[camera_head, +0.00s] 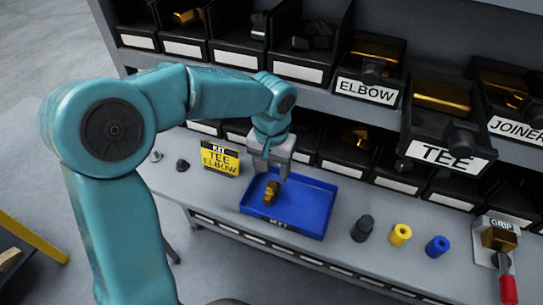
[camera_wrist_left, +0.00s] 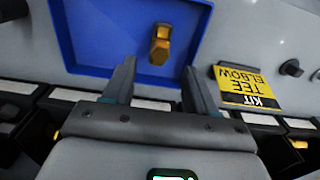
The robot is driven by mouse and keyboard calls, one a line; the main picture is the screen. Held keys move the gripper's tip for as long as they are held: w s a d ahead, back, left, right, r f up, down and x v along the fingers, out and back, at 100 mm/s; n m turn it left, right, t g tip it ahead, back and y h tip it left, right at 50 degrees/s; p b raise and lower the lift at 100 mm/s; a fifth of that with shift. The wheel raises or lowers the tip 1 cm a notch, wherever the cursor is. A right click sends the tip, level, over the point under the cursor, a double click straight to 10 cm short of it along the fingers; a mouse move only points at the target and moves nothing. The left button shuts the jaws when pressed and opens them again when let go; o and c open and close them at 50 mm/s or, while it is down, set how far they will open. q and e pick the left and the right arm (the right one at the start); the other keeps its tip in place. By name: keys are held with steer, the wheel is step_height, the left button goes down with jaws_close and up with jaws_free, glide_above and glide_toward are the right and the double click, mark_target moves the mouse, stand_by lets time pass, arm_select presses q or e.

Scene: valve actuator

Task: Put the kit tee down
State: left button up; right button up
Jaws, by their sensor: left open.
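A brass-coloured tee (camera_head: 271,192) lies in the blue kit tray (camera_head: 310,208) on the bench. In the left wrist view the brass tee (camera_wrist_left: 160,45) lies on the tray floor near the tray's edge, beyond and between the fingertips. My left gripper (camera_head: 272,168) is over the tray with its fingers pointing down. In the left wrist view the left gripper (camera_wrist_left: 158,72) is open, with a clear gap between its fingers and nothing held. The tee appears apart from both fingers. My right gripper is not in view.
A yellow and black kit sign (camera_head: 220,158) stands left of the tray. A dark fitting (camera_head: 362,228), a yellow cylinder (camera_head: 400,235) and a blue cylinder (camera_head: 437,246) stand to its right. Shelf bins, including the TEE bin (camera_head: 447,155), overhang the bench behind.

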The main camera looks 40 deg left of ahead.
mark_target(271, 185)
arm_select(q)
step_height(271, 185, up, 4)
steer(key=shift+r, duration=0.15)
steer(key=shift+w, duration=0.1)
stand_by(0.5)
